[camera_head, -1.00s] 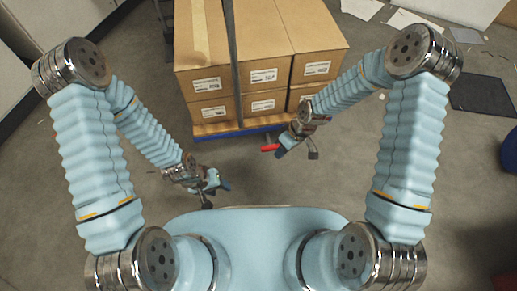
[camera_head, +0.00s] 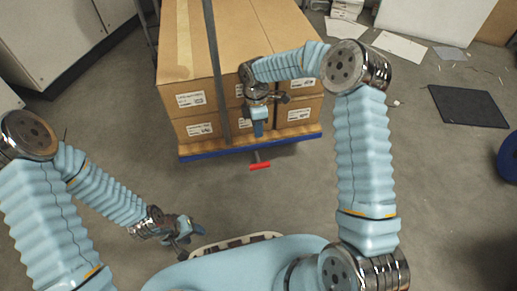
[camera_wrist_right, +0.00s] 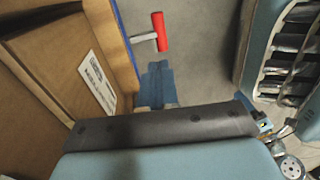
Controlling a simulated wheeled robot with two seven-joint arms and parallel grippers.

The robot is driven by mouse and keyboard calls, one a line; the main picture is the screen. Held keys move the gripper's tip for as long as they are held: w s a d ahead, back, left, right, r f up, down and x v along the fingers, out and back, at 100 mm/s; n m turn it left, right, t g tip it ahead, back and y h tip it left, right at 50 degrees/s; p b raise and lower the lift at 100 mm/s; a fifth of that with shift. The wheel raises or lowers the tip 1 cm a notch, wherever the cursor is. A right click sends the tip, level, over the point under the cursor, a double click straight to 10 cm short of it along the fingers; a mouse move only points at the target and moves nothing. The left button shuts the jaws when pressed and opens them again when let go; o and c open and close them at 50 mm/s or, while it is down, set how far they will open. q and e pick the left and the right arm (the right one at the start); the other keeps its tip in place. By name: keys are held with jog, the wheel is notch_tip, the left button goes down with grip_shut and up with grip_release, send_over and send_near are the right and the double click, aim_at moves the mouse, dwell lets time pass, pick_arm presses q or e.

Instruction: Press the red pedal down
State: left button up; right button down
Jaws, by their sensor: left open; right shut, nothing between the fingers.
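The red pedal (camera_head: 260,166) sticks out on a grey arm from under the front edge of the blue pallet base. It also shows in the right wrist view (camera_wrist_right: 160,31), just beyond the blue fingertips. My right gripper (camera_head: 258,131) is shut and empty, in front of the boxes and over the pallet's front edge. In the head view its tips point down toward the pedal, with a visible gap between them. The pedal looks uncovered. My left gripper (camera_head: 197,231) is open and empty, low over the floor at the lower left, away from the pedal.
Stacked cardboard boxes (camera_head: 205,65) with white labels stand on the blue pallet base (camera_head: 220,148), a dark strap over them. A black mat (camera_head: 468,106) and loose papers lie on the floor at right. Grey cabinets (camera_head: 60,40) stand at left. Floor before the pedal is clear.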

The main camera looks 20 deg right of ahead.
aim_at(260, 164)
jog(key=s+f+b, duration=0.1)
jog(key=f, duration=0.3)
jog(key=f+b, duration=0.1)
jog(key=f, duration=0.4)
jog(key=s+f+b, duration=0.1)
jog(key=f, duration=0.3)
jog(key=shift+s+f, duration=0.2)
jog(key=shift+s, duration=0.1)
pick_arm(q)
notch_tip(260, 164, down, 3)
jog(key=shift+w, duration=0.1)
jog(key=shift+w, duration=0.1)
